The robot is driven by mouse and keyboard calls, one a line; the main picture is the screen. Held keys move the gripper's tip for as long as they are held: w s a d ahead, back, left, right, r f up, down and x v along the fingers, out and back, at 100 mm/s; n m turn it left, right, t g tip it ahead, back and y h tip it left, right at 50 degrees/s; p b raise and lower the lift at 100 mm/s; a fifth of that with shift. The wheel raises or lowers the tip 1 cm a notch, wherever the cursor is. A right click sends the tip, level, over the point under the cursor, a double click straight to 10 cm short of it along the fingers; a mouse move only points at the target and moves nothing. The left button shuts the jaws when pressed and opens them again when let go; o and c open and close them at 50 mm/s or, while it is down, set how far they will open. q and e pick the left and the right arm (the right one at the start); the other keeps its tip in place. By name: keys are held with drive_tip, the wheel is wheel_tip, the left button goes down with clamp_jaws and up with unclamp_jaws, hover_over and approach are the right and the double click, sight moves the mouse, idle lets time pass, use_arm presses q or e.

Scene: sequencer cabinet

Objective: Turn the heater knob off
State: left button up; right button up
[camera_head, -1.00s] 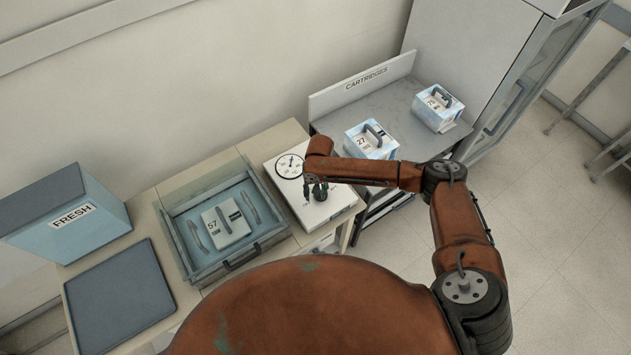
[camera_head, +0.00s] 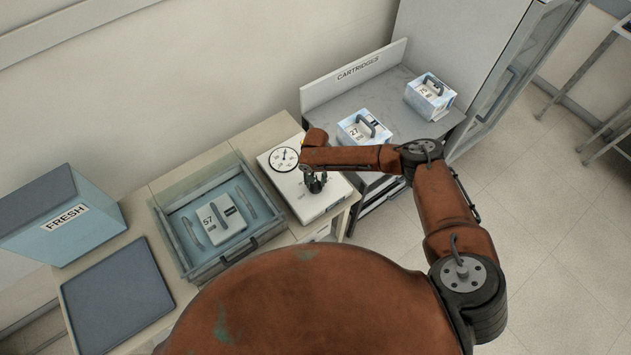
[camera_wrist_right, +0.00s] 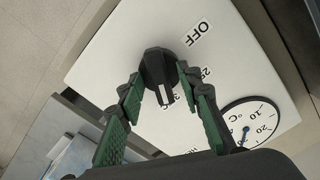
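The heater knob (camera_wrist_right: 155,68) is black with a white pointer mark. It sits on the white heater top (camera_head: 284,180). In the right wrist view the mark points toward the lower edge, away from the printed OFF label (camera_wrist_right: 198,32). My right gripper (camera_head: 316,184) is over the knob and hides most of it in the head view. In the right wrist view its green fingers (camera_wrist_right: 160,78) stand apart, one on each side of the knob. I cannot tell whether they touch it. My left gripper is not in view.
A round dial (camera_head: 284,158) is at the heater's back. Left of the heater is an open clear-walled tray (camera_head: 176,238) with cartridge 57 (camera_head: 219,222). Cartridge 27 (camera_head: 362,131) stands on the bench behind to the right. A blue FRESH box (camera_head: 60,222) is at far left.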

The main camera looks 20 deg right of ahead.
drive_tip(key=shift+c, duration=0.3)
drive_tip(key=shift+c, duration=1)
clamp_jaws()
